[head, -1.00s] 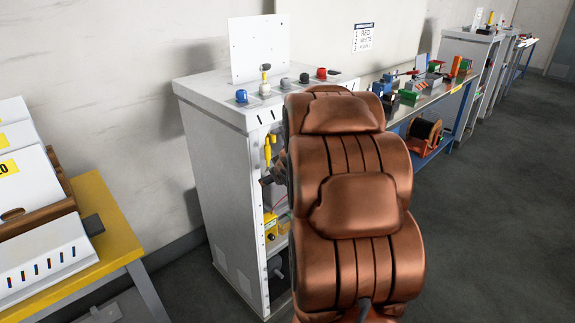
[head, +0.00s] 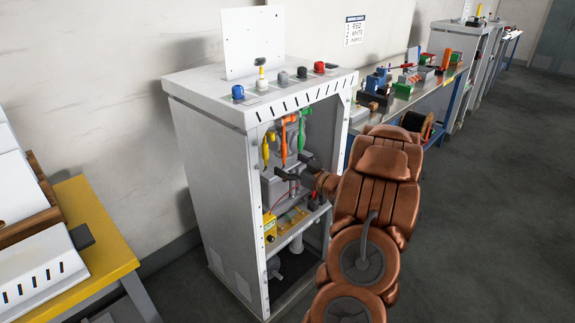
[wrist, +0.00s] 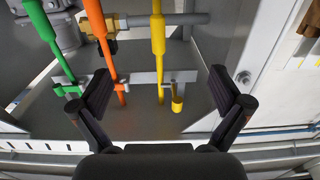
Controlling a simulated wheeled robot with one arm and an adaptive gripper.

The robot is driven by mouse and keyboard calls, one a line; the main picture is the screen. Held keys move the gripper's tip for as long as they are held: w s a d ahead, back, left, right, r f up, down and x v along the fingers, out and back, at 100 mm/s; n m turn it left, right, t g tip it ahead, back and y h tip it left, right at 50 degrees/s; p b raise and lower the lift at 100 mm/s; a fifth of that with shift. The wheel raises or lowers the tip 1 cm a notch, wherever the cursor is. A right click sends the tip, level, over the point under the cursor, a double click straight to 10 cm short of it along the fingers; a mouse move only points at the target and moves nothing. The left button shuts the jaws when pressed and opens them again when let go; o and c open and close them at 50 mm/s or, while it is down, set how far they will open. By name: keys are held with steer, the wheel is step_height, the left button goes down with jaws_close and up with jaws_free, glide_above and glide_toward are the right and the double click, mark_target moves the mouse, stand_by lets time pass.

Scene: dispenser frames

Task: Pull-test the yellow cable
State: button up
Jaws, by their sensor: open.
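The yellow cable (head: 266,149) hangs at the left inside the open cabinet, with the orange cable (head: 284,138) and green cable (head: 302,132) to its right. In the wrist view, the yellow cable (wrist: 158,38) shows between the two open fingers, with the orange cable (wrist: 103,35) and green cable (wrist: 48,38) to its left. A short yellow piece (wrist: 177,101) sits on a bracket beside the yellow cable's thin end. My gripper (head: 287,165) is open and empty at the cabinet front, below the cables. In the wrist view, my gripper (wrist: 161,82) appears apart from the cable.
The cabinet (head: 215,180) has side frame posts and a lower shelf with a yellow box (head: 269,226). Colored knobs (head: 301,73) stand on its top. A yellow table (head: 95,225) is at left, a workbench (head: 425,95) behind right. The floor at right is clear.

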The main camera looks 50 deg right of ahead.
mark_target(267, 152)
steer(key=shift+w+d+p, duration=0.15)
steer(key=shift+w+p, duration=0.2)
steer(key=shift+w, duration=2.55)
steer(key=shift+w+d+p, duration=0.1)
steer(key=shift+w+p, duration=0.2)
steer(key=shift+w, duration=2.6)
steer(key=shift+c, duration=0.2)
jaws_close()
